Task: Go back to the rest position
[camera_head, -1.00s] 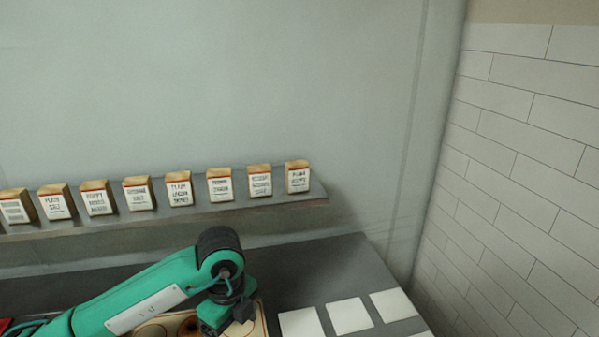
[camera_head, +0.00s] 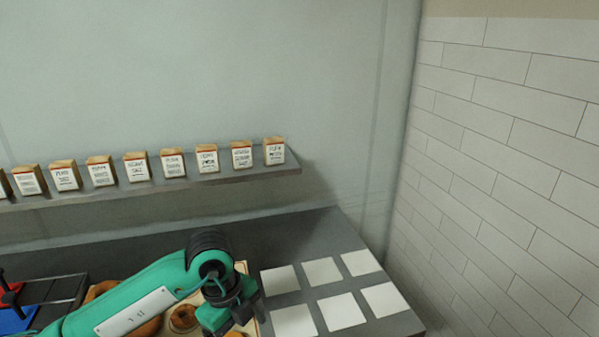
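My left arm comes in from the lower left, teal with a dark wrist joint. My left gripper (camera_head: 246,308) points down at the bottom middle, above the right end of a light wooden board (camera_head: 242,268). Its fingertips are dark and small, and I cannot tell whether they are apart or closed. Nothing can be clearly seen held in it. My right gripper is not in view.
Brown bagel-like rings (camera_head: 183,318) lie on the board, partly behind my arm. Several white square sheets (camera_head: 323,271) lie on the grey counter (camera_head: 300,236) to the right. A wall shelf (camera_head: 215,180) holds several labelled paper bags (camera_head: 207,159). A tiled wall (camera_head: 510,160) stands right.

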